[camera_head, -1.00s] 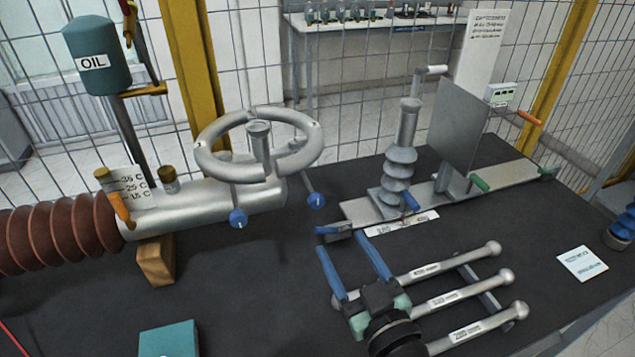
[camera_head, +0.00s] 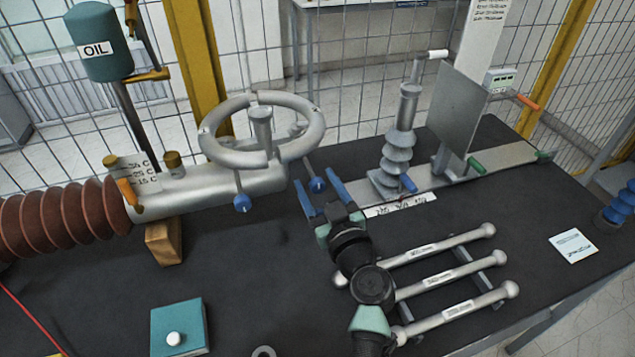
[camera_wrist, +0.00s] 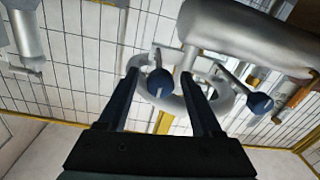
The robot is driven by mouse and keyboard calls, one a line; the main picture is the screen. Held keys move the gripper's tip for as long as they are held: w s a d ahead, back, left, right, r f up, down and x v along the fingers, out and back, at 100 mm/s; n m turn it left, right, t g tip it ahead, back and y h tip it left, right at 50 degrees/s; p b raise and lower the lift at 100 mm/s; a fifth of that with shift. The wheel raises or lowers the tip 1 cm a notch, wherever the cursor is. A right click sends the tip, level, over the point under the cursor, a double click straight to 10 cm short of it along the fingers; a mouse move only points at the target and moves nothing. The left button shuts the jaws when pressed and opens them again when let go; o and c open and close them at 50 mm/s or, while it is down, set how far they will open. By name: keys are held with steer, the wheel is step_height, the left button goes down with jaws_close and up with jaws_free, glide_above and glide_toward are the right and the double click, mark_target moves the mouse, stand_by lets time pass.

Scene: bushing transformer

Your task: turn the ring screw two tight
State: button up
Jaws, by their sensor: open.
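The silver split ring (camera_head: 215,143) stands over the horizontal silver cylinder. Two blue-headed screws hang below it on thin rods: a left screw (camera_head: 241,203) and a right screw (camera_head: 317,184). No label shows which is number two. My gripper (camera_head: 315,183) is open, with its blue fingers pointing at the right screw. In the wrist view, one screw head (camera_wrist: 160,82) appears between the fingertips (camera_wrist: 158,74), with gaps on both sides. The other screw head (camera_wrist: 260,103) lies to the right, outside the fingers. Whether the fingers reach around the near head is unclear.
A ribbed grey insulator (camera_head: 398,160) and an upright plate (camera_head: 456,112) stand right of my gripper. Several silver bars (camera_head: 440,275) lie at the lower right. A teal box (camera_head: 178,327) sits at the front left. The black tabletop (camera_head: 260,270) between is mostly clear.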

jaws_close()
stand_by(0.3)
